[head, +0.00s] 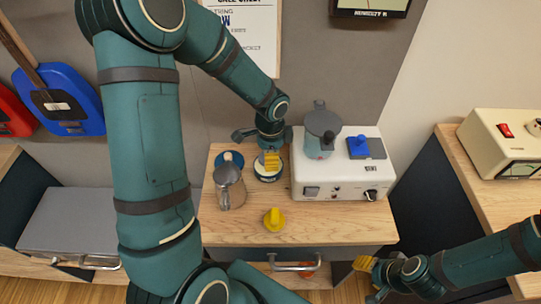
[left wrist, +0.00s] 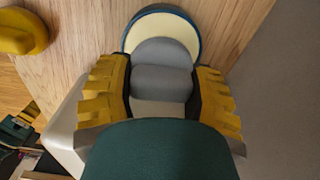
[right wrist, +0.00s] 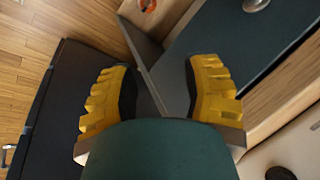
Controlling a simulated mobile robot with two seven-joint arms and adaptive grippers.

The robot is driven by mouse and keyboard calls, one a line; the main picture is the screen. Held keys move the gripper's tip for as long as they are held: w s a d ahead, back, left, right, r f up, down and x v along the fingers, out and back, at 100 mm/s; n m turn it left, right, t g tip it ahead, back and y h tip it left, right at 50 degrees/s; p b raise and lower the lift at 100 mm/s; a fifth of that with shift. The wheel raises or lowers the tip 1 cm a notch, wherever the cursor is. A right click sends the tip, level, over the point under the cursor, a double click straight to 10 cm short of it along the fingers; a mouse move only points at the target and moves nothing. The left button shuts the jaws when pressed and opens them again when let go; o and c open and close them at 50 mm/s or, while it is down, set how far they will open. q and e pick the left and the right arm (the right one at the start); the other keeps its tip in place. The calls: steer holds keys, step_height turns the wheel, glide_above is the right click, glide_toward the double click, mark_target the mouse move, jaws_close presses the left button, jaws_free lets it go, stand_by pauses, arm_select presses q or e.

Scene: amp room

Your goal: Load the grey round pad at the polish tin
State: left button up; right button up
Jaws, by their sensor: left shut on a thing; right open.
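The polish tin (head: 268,177) is round, with cream polish and a dark blue rim, and stands on the wooden cabinet top left of the white device. It also shows at the top of the left wrist view (left wrist: 190,25). My left gripper (head: 271,160) is right over the tin, pointing down. It is shut on the grey round pad (left wrist: 163,82), whose rounded end overlaps the cream polish in the left wrist view; I cannot tell whether they touch. In the head view the fingers hide the pad. My right gripper (head: 368,280) is open and empty, low beside the cabinet; its fingers show in its wrist view (right wrist: 160,95).
A metal jug (head: 229,187) and a blue round thing (head: 230,158) stand close left of the tin. A yellow knobbed pad (head: 273,219) lies in front. The white device (head: 338,182) on the right carries a grey-blue pot (head: 318,147) and a blue-knobbed block (head: 364,149).

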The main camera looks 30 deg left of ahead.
arm_select(q)
steer(key=shift+r+p, duration=1.9)
steer(key=shift+r, duration=0.75)
steer(key=shift+f, duration=0.1)
